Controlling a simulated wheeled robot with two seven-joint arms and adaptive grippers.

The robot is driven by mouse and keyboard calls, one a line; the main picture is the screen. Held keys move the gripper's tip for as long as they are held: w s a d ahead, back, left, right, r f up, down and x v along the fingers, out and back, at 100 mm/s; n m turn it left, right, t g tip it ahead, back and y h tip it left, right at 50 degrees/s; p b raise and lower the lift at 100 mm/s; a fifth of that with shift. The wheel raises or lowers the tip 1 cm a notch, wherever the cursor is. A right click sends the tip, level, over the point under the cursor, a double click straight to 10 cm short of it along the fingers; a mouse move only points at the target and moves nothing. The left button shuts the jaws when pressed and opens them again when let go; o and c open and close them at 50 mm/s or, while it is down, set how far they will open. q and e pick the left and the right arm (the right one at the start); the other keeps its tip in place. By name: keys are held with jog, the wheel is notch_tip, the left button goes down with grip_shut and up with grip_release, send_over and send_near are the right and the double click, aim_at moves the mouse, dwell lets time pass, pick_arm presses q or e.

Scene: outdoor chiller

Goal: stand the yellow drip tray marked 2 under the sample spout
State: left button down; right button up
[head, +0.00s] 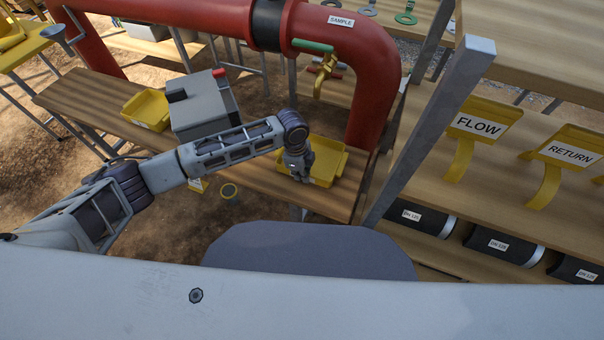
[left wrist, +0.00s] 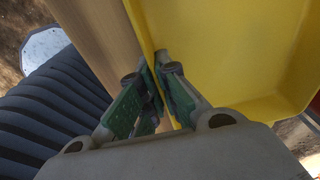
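A yellow drip tray (head: 331,162) is at the right end of the wooden bench, below and in front of the sample spout (head: 322,78), a brass tap with a green handle on the red pipe. No number on this tray is readable. My left gripper (head: 297,172) is at the tray's left side. In the left wrist view, its green-padded fingers (left wrist: 160,92) are close together on either side of the yellow tray wall (left wrist: 215,50). I cannot tell whether the tray rests on the bench. Another yellow tray (head: 149,109) with an unreadable label stands further left. My right gripper is out of view.
A grey box with a red knob (head: 204,106) stands on the bench (head: 240,165) between the trays. The large red pipe (head: 374,80) and a grey post (head: 432,130) bound the right side. Shelves right hold FLOW (head: 478,124) and RETURN (head: 566,153) signs.

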pick_arm(q)
jog(key=c, duration=1.6)
grip_release()
jog(key=shift+c, duration=0.2)
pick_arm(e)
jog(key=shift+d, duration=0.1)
pick_arm(q)
jog(key=shift+r, duration=0.1)
